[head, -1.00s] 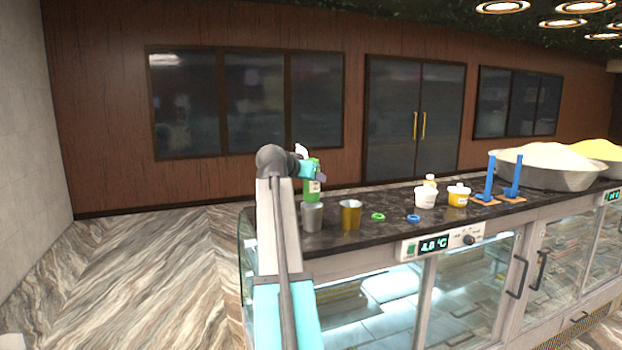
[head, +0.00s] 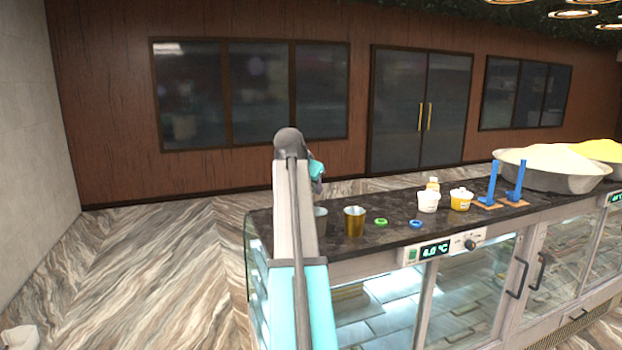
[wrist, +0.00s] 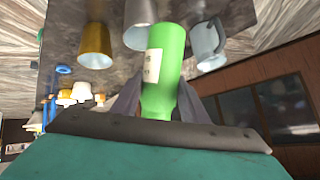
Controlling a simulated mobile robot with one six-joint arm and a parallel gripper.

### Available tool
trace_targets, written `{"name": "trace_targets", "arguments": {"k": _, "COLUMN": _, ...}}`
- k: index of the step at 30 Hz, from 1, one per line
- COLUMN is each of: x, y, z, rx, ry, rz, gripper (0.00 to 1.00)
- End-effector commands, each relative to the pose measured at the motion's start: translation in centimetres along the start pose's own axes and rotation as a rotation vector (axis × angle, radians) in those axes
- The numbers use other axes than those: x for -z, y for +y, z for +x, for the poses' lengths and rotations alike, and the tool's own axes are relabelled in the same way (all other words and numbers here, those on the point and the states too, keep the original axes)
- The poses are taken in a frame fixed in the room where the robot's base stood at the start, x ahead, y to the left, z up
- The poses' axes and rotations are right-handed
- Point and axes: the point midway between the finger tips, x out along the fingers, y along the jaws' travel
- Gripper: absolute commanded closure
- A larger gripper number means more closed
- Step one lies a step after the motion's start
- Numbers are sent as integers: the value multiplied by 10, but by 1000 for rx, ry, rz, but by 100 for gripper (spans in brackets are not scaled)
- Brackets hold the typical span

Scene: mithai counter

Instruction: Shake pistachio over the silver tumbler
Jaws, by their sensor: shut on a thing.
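The green bottle (wrist: 166,65) with a pale label, likely the pistachio, is between the fingers of my gripper (wrist: 158,104) in the wrist view. The gripper is shut on it. In the head view my arm hides the bottle and the fingers. The silver tumbler (head: 320,221) stands near the counter's left end, partly covered by my arm. In the wrist view the silver tumbler (wrist: 138,14) is partly behind the bottle. I cannot tell whether the bottle is directly over it.
A gold tumbler (head: 354,222) stands right of the silver one. A grey handled mug (wrist: 207,46) is on the other side. Green (head: 381,222) and blue (head: 416,224) rings, white (head: 428,202) and yellow (head: 461,200) tubs, blue stands and a large bowl (head: 551,177) are farther right.

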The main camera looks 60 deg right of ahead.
Motion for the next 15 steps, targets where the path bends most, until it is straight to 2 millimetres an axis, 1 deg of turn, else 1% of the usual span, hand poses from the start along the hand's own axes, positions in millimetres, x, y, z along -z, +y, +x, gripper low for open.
{"name": "trace_targets", "arguments": {"k": 1, "x": 4, "y": -2, "z": -4, "rx": 7, "ry": -24, "rz": 16, "gripper": 90}}
{"name": "trace_targets", "arguments": {"k": 10, "x": -5, "y": -6, "z": -7, "rx": 52, "ry": -200, "rz": 126, "gripper": 90}}
{"name": "trace_targets", "arguments": {"k": 11, "x": -9, "y": -5, "z": -5, "rx": 51, "ry": -195, "rz": 123, "gripper": 90}}
{"name": "trace_targets", "arguments": {"k": 15, "x": -9, "y": -4, "z": -5, "rx": 50, "ry": -192, "rz": 121, "gripper": 90}}
